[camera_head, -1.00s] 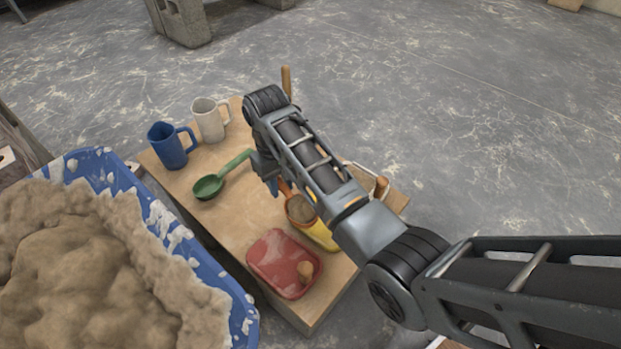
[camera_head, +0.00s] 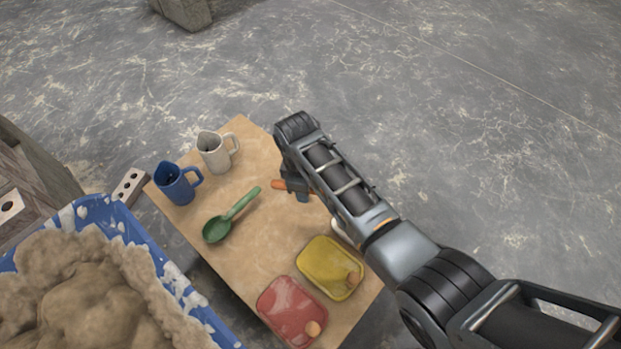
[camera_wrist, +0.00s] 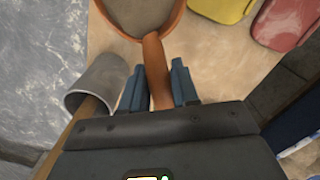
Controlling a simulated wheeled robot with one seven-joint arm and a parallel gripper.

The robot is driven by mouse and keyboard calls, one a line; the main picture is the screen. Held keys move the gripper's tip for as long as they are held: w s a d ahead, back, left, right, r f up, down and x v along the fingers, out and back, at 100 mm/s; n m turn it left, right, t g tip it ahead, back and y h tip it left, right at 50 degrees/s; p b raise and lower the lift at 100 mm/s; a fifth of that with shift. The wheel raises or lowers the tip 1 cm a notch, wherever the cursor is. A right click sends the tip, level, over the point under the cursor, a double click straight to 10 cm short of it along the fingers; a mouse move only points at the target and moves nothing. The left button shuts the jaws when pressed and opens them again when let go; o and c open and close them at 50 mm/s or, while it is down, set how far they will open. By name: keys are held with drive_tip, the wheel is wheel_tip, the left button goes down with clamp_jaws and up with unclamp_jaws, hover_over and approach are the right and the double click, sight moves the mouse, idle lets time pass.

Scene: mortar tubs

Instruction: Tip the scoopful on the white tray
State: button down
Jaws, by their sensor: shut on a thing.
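My gripper (camera_wrist: 160,88) is shut on the orange-brown handle of a scoop (camera_wrist: 156,62). In the wrist view the scoop's round bowl is cut by the top edge and holds grey-tan mortar (camera_wrist: 140,12). In the head view my gripper (camera_head: 298,192) is over the table's far right side; an orange bit of handle (camera_head: 279,185) shows beside it, and my arm hides the bowl. The white tray cannot be made out for sure; only a small pale edge (camera_head: 341,231) shows beside my arm, left of it.
A yellow tray (camera_head: 325,262) and a red tray (camera_head: 287,305) lie at the table's near end. A grey cylinder (camera_wrist: 98,82) with a stick is beside the scoop. A blue mortar tub (camera_head: 125,222) is left.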

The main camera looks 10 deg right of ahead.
drive_tip(key=d+r+y, duration=0.1)
drive_tip(key=s+d+t+y, duration=0.1)
drive_tip(key=y, duration=0.1)
drive_tip(key=d+r+t+y+p, duration=0.1)
drive_tip(key=d, duration=0.1)
drive_tip(key=shift+s+d+r+y, duration=0.1)
drive_tip(key=shift+s+r+y, duration=0.2)
drive_tip(key=shift+r+y, duration=0.1)
drive_tip(key=d+t+y+b, duration=0.1)
drive_tip(key=y, duration=0.1)
drive_tip(key=s+d+r+y+b, duration=0.1)
drive_tip(key=d+b, duration=0.1)
drive_tip(key=s+d+t+y+b, duration=0.1)
drive_tip(key=d+y, duration=0.1)
drive_tip(key=shift+s+d+r+t+y+b, duration=0.2)
drive_tip(key=shift+r+t+y+b, duration=0.1)
drive_tip(key=shift+b, duration=0.1)
drive_tip(key=shift+s+d+r+t+y+b, duration=0.45)
drive_tip(key=shift+d+r+y+b, duration=0.2)
drive_tip(key=shift+d+y+b, duration=0.2)
